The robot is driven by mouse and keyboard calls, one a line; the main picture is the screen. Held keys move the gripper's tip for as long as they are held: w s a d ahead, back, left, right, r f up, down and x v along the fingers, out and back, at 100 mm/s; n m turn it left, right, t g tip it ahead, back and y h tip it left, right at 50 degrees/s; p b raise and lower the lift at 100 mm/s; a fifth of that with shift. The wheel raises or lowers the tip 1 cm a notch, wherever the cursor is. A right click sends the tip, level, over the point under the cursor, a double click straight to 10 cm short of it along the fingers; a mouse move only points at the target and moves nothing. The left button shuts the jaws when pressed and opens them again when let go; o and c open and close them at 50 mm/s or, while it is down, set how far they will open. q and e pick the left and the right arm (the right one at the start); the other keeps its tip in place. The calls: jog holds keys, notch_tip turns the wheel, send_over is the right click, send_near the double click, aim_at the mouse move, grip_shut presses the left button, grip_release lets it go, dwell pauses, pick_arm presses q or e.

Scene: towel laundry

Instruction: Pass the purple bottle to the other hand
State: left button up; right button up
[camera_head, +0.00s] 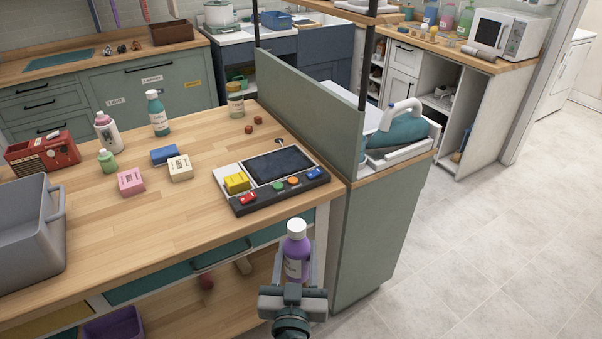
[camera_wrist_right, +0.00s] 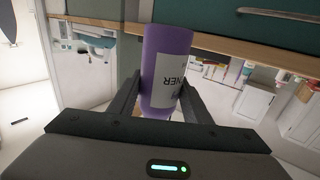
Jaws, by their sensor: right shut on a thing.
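The purple bottle (camera_head: 296,252) has a white cap and a pale label. It is upright in front of the wooden table's right front corner, clear of the tabletop. My right gripper (camera_head: 293,276) is shut on it, with one finger on each side. In the right wrist view the purple bottle (camera_wrist_right: 168,65) is between the two dark fingers of my right gripper (camera_wrist_right: 166,100), and part of its dark label lettering shows. My left gripper is in neither view.
The wooden table (camera_head: 95,225) holds a grey bin (camera_head: 30,240), a red radio (camera_head: 42,150), several bottles, small boxes and a button console (camera_head: 270,178). A green partition (camera_head: 308,115) stands right of the table. The floor (camera_head: 480,220) at right is clear.

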jog(key=d+r, duration=0.4)
jog(key=d, duration=0.7)
jog(key=d+r, duration=0.4)
jog(key=d, duration=0.7)
jog(key=shift+w+d+y, duration=0.15)
jog(key=shift+d+y, duration=0.05)
jog(key=shift+y, duration=0.1)
jog(key=a+r+n+g+y, duration=0.2)
jog(key=a+r+n+y, duration=0.1)
jog(key=a, duration=0.5)
jog(key=a+r+n+g+y, duration=0.2)
jog(key=a+n+y, duration=0.3)
jog(key=a+y, duration=0.3)
jog(key=shift+a+r+y, duration=0.3)
jog(key=shift+a+r, duration=0.3)
jog(key=shift+r, duration=0.2)
